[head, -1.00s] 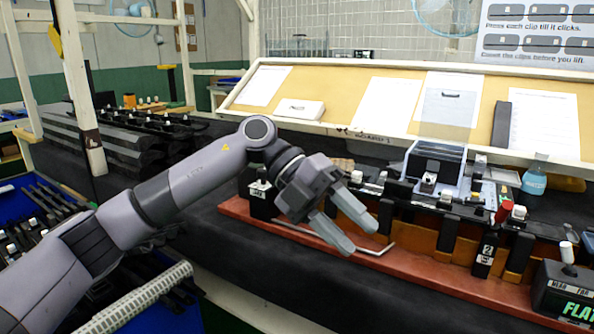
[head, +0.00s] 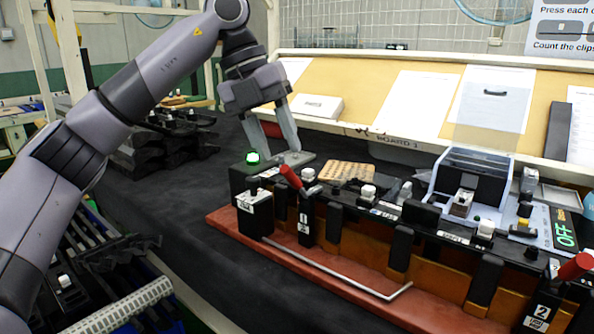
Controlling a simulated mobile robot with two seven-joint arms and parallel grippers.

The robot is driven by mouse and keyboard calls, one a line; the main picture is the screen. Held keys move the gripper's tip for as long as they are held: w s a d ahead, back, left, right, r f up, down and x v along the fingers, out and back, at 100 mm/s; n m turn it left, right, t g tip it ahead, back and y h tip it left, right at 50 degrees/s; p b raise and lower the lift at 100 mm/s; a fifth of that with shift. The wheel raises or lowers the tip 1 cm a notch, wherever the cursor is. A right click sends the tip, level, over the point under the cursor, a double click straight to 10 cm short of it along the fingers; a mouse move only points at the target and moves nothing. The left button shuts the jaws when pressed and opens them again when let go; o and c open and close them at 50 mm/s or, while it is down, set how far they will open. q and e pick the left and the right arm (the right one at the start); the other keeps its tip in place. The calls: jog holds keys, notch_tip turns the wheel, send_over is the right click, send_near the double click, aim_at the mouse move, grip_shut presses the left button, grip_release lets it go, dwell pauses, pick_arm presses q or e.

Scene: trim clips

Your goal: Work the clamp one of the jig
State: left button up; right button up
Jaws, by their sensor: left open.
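The jig (head: 345,275) is a long red base with dark and orange blocks along it. Clamp one (head: 304,222) is the black post marked 1 near the jig's left end. Its red handle (head: 290,177) leans up and to the left. My left gripper (head: 277,158) is open and points down just behind the red handle, above the jig's left end. Its fingers are apart with nothing between them. I cannot tell whether a finger touches the handle. Clamp two (head: 541,311), marked 2, has a red handle (head: 575,266) at the lower right. My right gripper is out of view.
A green lit button (head: 252,157) sits close by my left fingers. A bent metal rod (head: 335,272) lies along the jig's front. A grey box (head: 470,182) stands on the jig's back. A slanted board (head: 350,75) with papers is behind.

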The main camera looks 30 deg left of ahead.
aim_at(285, 165)
pick_arm(q)
jog(key=x, duration=0.6)
jog(key=shift+s+d+b, duration=0.1)
jog(key=shift+b, duration=0.3)
grip_shut()
